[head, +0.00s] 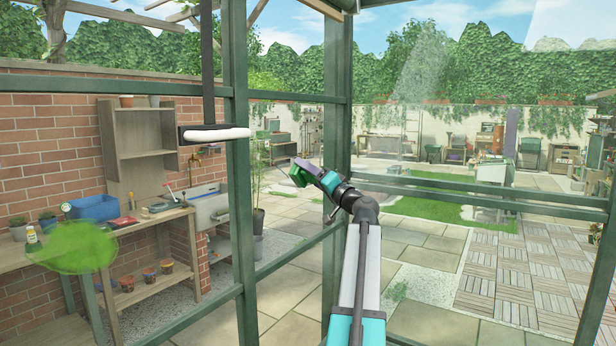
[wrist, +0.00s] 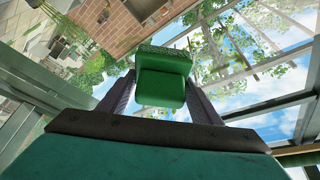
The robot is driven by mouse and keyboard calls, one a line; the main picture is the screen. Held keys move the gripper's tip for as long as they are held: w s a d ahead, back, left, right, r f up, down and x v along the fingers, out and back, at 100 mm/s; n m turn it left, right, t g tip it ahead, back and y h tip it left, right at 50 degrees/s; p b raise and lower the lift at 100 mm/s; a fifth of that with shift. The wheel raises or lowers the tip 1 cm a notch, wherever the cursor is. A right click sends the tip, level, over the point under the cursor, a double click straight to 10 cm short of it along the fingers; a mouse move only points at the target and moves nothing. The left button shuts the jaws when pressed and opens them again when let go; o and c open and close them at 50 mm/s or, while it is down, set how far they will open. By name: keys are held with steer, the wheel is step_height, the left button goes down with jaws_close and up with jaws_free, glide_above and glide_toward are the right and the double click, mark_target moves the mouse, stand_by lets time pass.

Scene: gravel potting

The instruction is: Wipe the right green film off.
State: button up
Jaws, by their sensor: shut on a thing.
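A translucent green film patch (head: 75,248) shows on the glass at the lower left of the head view. It is the only film patch I can clearly make out; I cannot see a second one to its right. My gripper (head: 309,171) is near the middle of the head view, well right of this patch and apart from it. It is shut on a green scrubbing block (head: 297,177). In the wrist view the block (wrist: 162,82) sits between the two dark fingers, with a rough darker layer on its far side.
A squeegee-like tool (head: 215,133) with a white edge hangs at upper left. Dark green frame posts (head: 338,90) and rails (head: 480,205) divide the glass. Beyond stand a wooden bench (head: 150,215), a brick wall (head: 50,140) and paving. Space around the gripper looks clear.

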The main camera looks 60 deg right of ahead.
steer(key=shift+w+r, duration=0.1)
steer(key=shift+r, duration=0.05)
steer(key=shift+d+b, duration=1.25)
steer(key=shift+d, duration=0.55)
steer(key=d+b, duration=0.2)
steer(key=d, duration=0.1)
steer(key=shift+d, duration=0.35)
steer(key=s+b, duration=0.2)
steer(key=s, duration=0.4)
stand_by(0.5)
